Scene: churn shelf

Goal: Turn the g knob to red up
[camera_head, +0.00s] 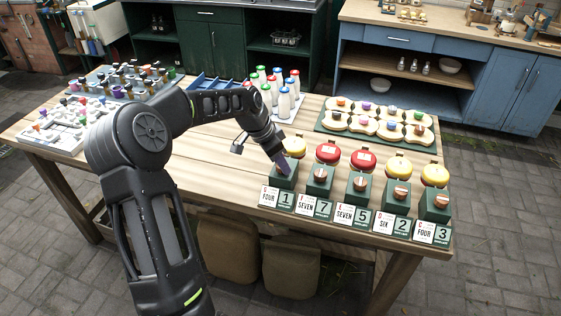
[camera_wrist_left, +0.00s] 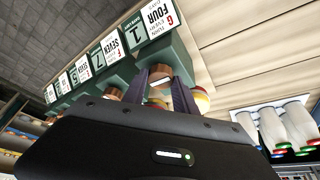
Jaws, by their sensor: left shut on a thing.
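The box's card (camera_wrist_left: 158,17) reads G and FOUR, beside a 1. A round yellow and red piece (camera_wrist_left: 202,100) shows behind the box; from the head its yellow top (camera_head: 294,144) shows. In the wrist view the fingers of my left gripper (camera_wrist_left: 161,88) stand on both sides of the knob, shut on it. My right gripper is out of view.
To the right stand similar green boxes with copper knobs (camera_head: 320,174) and red or yellow tops (camera_head: 328,152). White bottles (camera_head: 284,103) with coloured caps stand behind. A green tray (camera_head: 322,124) lies at the back right. Bare wood (camera_head: 205,160) lies left of the row.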

